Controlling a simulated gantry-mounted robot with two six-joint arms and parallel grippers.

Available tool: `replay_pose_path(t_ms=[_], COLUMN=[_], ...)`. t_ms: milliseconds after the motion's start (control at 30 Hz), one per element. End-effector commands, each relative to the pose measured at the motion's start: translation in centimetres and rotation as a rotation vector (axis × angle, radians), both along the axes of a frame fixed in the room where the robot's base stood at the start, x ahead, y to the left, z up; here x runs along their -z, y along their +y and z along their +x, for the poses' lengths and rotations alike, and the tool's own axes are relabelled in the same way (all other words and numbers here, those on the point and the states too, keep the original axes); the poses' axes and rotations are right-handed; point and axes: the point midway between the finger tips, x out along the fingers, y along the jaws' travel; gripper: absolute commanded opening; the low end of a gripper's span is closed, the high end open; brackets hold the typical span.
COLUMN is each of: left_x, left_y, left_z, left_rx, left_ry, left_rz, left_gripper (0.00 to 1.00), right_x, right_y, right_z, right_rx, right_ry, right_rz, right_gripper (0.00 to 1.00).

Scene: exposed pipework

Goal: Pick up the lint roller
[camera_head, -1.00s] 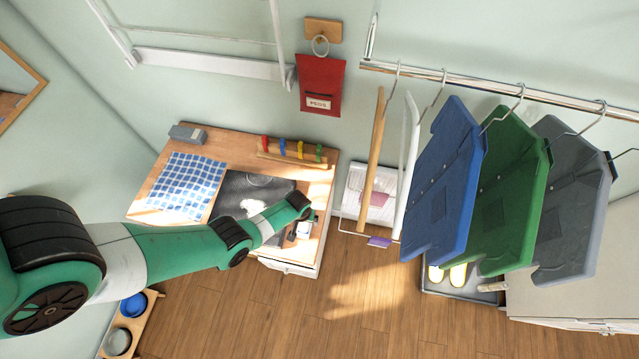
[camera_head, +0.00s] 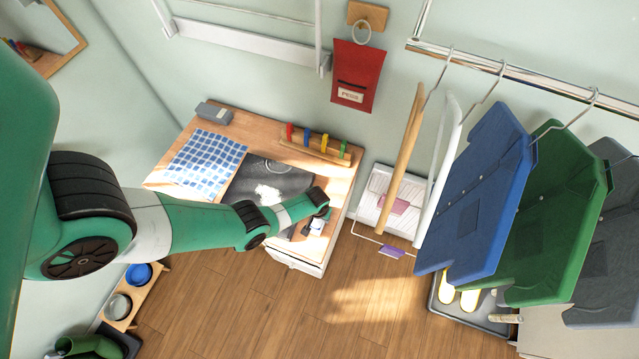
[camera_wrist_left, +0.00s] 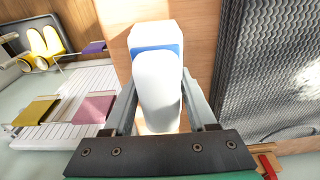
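A white, rounded object with a blue band, which looks like the lint roller (camera_wrist_left: 158,88), lies on the wooden cabinet top in the left wrist view. My left gripper (camera_wrist_left: 160,100) has one finger on each side of it; the fingers stand apart and I see no clear grip on it. In the head view my left gripper (camera_head: 318,222) is low over the cabinet's front right corner, and the white object is small and partly hidden by it. My right gripper is not in view.
The cabinet top (camera_head: 258,125) also holds a dark textured mat (camera_head: 285,180), a blue checked cloth (camera_head: 205,160) and a wooden rack of coloured pegs (camera_head: 315,148). A wire rack (camera_head: 375,215) stands to the right. Blue, green and grey garments hang farther right.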

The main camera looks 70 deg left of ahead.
Motion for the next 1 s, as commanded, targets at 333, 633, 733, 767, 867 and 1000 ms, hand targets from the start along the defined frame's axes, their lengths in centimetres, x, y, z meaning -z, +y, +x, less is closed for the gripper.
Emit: replay_pose_path(t_ms=[333,633,733,767,867,1000], left_x=[0.0,-0.5,-1.3,-1.7,-2.5,-3.8], left_y=[0.0,0.0,0.0,0.0,-0.1,-0.2], left_z=[0.0,0.0,0.1,0.1,0.1,0.1], left_rx=[0.0,0.001,0.002,0.002,0.003,0.005], left_ry=[0.0,0.0,0.0,0.0,0.0,0.0], left_rz=[0.0,0.0,0.0,0.0,0.0,0.0], left_gripper=[0.0,0.0,0.0,0.0,0.0,0.0], right_x=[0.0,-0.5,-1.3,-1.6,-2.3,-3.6], right_y=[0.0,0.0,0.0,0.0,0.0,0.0], right_z=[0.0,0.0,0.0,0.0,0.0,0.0], right_rx=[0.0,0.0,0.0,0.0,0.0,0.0], right_ry=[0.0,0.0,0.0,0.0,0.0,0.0], right_rz=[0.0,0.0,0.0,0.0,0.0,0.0], right_gripper=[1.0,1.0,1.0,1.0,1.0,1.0])
